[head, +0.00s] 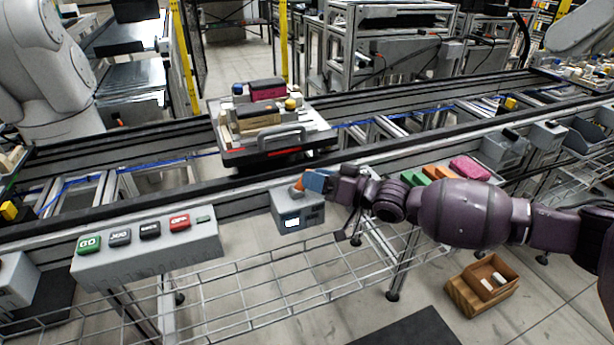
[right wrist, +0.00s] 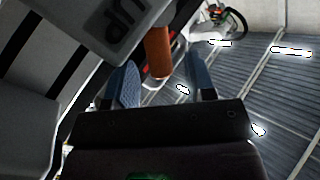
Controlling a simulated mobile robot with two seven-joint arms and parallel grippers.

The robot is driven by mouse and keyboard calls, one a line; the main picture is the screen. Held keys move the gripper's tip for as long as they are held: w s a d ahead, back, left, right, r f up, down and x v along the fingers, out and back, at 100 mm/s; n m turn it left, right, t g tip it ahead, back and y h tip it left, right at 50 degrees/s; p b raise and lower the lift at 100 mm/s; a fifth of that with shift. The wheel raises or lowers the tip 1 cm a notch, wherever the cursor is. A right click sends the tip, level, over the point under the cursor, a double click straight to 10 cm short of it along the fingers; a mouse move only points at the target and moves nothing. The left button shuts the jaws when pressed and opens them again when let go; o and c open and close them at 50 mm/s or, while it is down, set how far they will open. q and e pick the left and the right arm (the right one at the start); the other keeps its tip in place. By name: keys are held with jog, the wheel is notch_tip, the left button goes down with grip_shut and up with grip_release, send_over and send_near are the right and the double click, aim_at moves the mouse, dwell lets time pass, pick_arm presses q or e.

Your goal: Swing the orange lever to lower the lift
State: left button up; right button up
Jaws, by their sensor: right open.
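The orange lever (head: 298,185) sticks up from a small grey box (head: 285,206) on the conveyor's near side. My right gripper (head: 314,181) is at the lever, reaching in from the right. In the right wrist view, the lever (right wrist: 158,54) hangs between the two blue fingers of my open gripper (right wrist: 162,86), with gaps at both sides. Grey housing marked "UP" (right wrist: 122,30) is beside the lever. The pallet (head: 288,152), with a handle and several parts on it, sits raised above the conveyor behind the box. My left gripper is not in view.
A grey panel (head: 140,256) with several buttons, including green GO (head: 88,244) and red (head: 180,222), stands left of the lever box. Colored blocks (head: 440,173) lie to the right, behind my arm. A wire shelf (head: 250,285) runs below. A wooden box (head: 463,296) stands on the floor.

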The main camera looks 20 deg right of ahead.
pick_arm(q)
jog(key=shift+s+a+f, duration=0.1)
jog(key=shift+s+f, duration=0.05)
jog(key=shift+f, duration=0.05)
pick_arm(e)
jog(key=shift+x, duration=1.25)
jog(key=shift+c, duration=0.2)
